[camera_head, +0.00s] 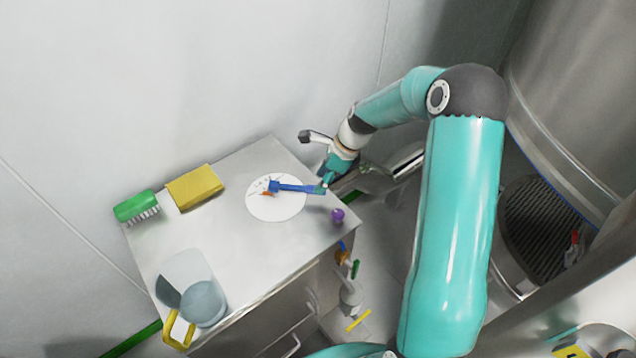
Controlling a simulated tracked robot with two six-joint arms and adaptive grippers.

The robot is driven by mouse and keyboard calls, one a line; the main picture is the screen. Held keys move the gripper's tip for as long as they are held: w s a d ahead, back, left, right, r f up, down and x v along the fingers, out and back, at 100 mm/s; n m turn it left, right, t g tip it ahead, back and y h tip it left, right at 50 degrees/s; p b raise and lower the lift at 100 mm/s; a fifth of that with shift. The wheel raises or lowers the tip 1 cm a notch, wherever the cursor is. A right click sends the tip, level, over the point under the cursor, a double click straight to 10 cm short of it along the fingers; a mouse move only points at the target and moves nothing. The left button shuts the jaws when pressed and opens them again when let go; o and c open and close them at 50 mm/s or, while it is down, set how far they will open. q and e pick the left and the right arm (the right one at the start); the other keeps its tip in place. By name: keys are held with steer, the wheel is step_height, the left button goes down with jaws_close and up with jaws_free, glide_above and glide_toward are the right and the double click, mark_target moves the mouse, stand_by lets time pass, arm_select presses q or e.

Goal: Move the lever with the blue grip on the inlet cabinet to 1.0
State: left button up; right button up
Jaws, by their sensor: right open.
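The inlet cabinet (238,237) is a grey metal box with a white round dial (280,210) on its top. The lever with the blue grip (295,187) lies across the dial, its long arm pointing right towards the dial's edge. A small orange mark (266,194) shows near its left end. The scale marks on the dial are too small to read. My right gripper (314,163) is open at the lever's right end, one fingertip close to that end; I cannot tell whether they touch. My left gripper is out of view.
On the cabinet top are a green brush (137,205), a yellow sponge (195,187), a clear jug with a yellow handle (187,270) and a purple knob (338,215). Small coloured valves (349,295) stand beside the cabinet. A large steel vessel (590,90) stands at right.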

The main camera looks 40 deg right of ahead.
mark_target(297, 188)
steer(key=shift+x, duration=1.55)
jaws_close()
